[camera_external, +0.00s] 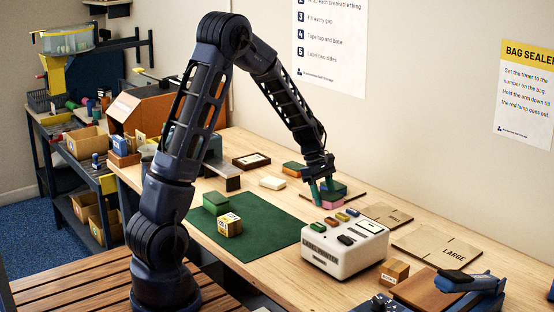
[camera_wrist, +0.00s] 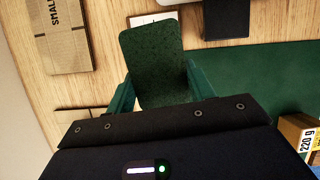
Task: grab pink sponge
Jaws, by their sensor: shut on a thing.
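The pink sponge (camera_external: 332,202) has a dark green rough top face. In the external view it is at the tabletop near the back, behind the white device. My gripper (camera_external: 328,190) points down over it, with its green fingers on either side. In the wrist view the sponge's green face (camera_wrist: 152,62) fills the gap between the two fingers of my gripper (camera_wrist: 160,92), and its pink side is hidden. My gripper is shut on the sponge. I cannot tell whether the sponge touches the table.
A white device (camera_external: 345,250) with coloured blocks stands in front of the sponge. Flat cartons (camera_external: 437,244) lie to the right. An orange sponge (camera_external: 293,169) and a cream block (camera_external: 272,183) lie to the left. A green mat (camera_external: 262,235) holds a green block (camera_external: 216,203) and a small box (camera_external: 230,224).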

